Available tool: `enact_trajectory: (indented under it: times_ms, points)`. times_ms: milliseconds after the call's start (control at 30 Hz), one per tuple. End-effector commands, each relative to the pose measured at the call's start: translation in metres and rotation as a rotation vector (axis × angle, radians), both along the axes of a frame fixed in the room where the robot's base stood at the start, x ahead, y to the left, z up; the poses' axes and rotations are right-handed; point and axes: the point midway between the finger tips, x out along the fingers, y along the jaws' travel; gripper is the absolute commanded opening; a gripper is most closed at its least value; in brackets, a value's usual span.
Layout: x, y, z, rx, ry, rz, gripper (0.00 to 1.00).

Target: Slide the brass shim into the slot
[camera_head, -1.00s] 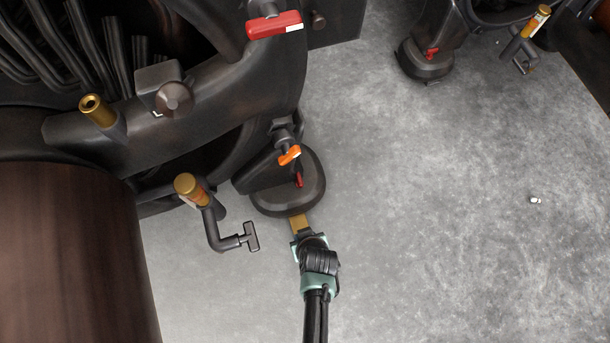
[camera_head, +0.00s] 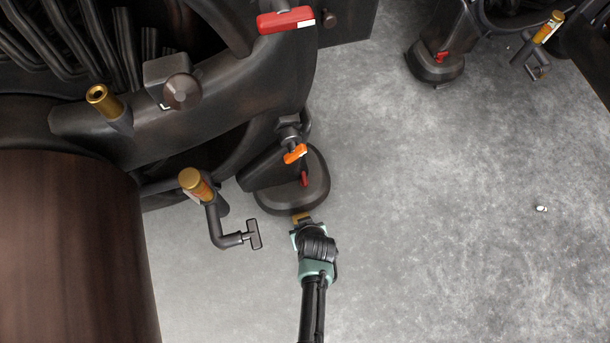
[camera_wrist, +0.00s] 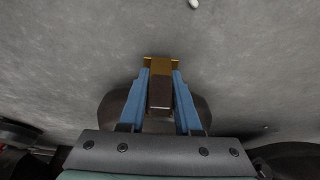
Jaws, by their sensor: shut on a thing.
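The brass shim (camera_head: 301,217) shows as a short strip between my gripper (camera_head: 305,227) and the front edge of the dark machine foot (camera_head: 290,197) in the head view. My gripper is shut on it. In the wrist view, the blue fingers of my gripper (camera_wrist: 160,100) are on both sides of a dark block, with the brass of the shim (camera_wrist: 160,63) at its far end. The dark foot (camera_wrist: 117,108) shows behind the fingers there. The slot itself is not visible, and I cannot tell how far the shim is under or in the foot.
Above the foot is an orange-handled valve (camera_head: 295,153) and a red lever (camera_head: 305,178). A T-handled crank (camera_head: 236,240) with a brass cap stands close left of my gripper. A large brown cylinder (camera_head: 70,250) fills the lower left. The grey floor (camera_head: 450,220) at right is mostly clear.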

Motion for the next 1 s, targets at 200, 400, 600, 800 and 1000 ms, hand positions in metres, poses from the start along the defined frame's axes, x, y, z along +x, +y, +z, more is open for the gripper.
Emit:
enact_trajectory:
  times_ms: [200,400,600,800,1000]
  points:
    - [0.006,0.002,0.000,0.000,-0.001,0.001,0.00]
    - [0.011,0.003,0.000,0.000,-0.002,0.001,0.00]
    - [0.016,0.005,0.000,-0.001,-0.001,0.001,0.00]
    - [0.021,0.006,0.000,-0.001,-0.001,0.001,0.00]
    - [0.023,0.007,0.000,0.000,0.000,0.000,0.39]
